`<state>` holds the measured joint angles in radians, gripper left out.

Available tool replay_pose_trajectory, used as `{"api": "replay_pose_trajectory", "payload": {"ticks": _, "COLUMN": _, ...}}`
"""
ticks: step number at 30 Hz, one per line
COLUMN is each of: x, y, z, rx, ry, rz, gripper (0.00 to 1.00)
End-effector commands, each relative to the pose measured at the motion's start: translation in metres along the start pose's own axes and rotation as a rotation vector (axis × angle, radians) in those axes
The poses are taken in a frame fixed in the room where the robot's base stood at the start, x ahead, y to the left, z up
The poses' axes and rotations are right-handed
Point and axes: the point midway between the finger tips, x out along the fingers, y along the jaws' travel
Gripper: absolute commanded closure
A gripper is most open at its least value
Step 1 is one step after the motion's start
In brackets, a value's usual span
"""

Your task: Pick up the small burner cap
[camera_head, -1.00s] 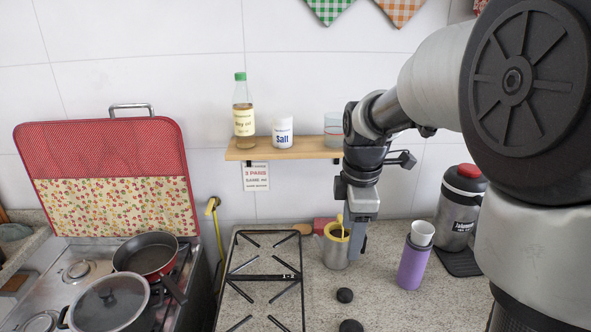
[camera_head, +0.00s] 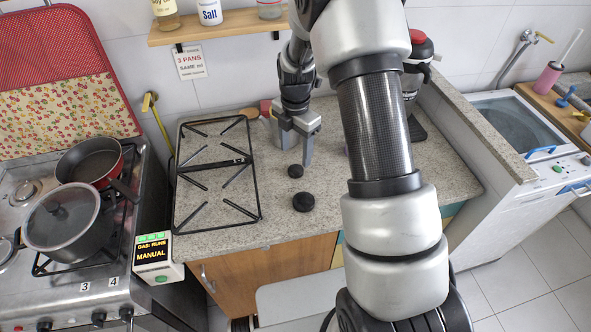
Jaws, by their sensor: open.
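Two black round caps lie on the speckled counter (camera_head: 345,185). The small burner cap (camera_head: 295,171) is the farther one, and a larger black cap (camera_head: 304,202) lies nearer the front edge. My gripper (camera_head: 294,152) points down with its jaws open, just behind the small cap in the picture. Nothing shows between the fingers. Whether the fingertips touch the counter, I cannot tell. My arm covers part of the counter to the right.
A black wire grate (camera_head: 215,175) lies left of the caps. The stove (camera_head: 95,270) with two pans is farther left. A shelf (camera_head: 215,27) with bottles hangs behind my gripper. The counter's front strip is clear.

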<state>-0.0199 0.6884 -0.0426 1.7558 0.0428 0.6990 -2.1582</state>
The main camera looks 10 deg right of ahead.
Motion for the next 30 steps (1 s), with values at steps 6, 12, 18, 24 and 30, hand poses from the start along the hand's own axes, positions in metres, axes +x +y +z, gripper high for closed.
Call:
{"api": "replay_pose_trajectory", "payload": {"ticks": 6, "x": 0.015, "y": -0.001, "z": -0.001, "rx": 0.000, "ry": 0.000, "rz": -0.002, "gripper": 0.41}}
{"api": "replay_pose_trajectory", "payload": {"ticks": 12, "x": 0.045, "y": -0.004, "z": -0.003, "rx": 0.000, "ry": 0.001, "rz": -0.003, "gripper": 0.41}}
{"api": "replay_pose_trajectory", "payload": {"ticks": 18, "x": 0.060, "y": -0.003, "z": -0.003, "rx": 0.000, "ry": -0.001, "rz": 0.001, "gripper": 0.41}}
{"api": "replay_pose_trajectory", "payload": {"ticks": 24, "x": 0.060, "y": -0.003, "z": -0.002, "rx": 0.000, "ry": -0.001, "rz": 0.001, "gripper": 0.41}}
{"api": "replay_pose_trajectory", "payload": {"ticks": 30, "x": 0.060, "y": -0.003, "z": -0.003, "rx": 0.001, "ry": -0.001, "rz": 0.001, "gripper": 0.75}}
